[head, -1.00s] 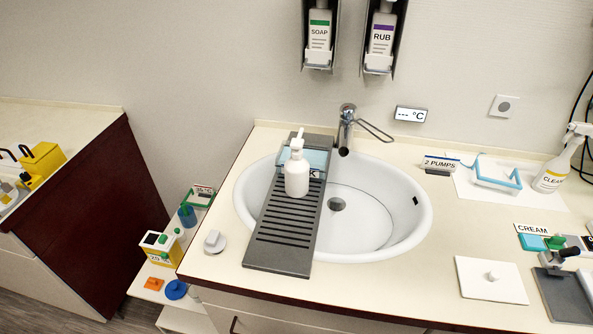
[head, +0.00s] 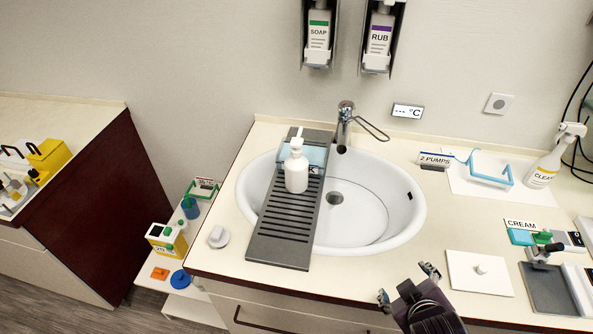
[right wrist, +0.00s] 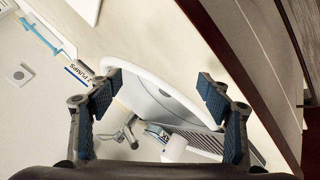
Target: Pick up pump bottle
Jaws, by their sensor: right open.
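The white pump bottle (head: 297,172) stands upright on the dark slatted board (head: 278,236) laid across the left part of the sink. My right gripper (head: 407,285) is in front of the counter's front edge, to the right of and nearer than the bottle. It is open and empty, well apart from the bottle. In the right wrist view, its two spread fingers (right wrist: 162,88) frame the sink rim, and the bottle (right wrist: 174,148) shows partly at the bottom, cut off by the gripper body. My left gripper is not in view.
The tap (head: 345,125) stands behind the sink (head: 408,225), close to the bottle's right. A blue item lies on the board behind the bottle. A white lidded plate (head: 480,273) and a spray bottle (head: 546,160) are at the right. Counter in front of the sink is clear.

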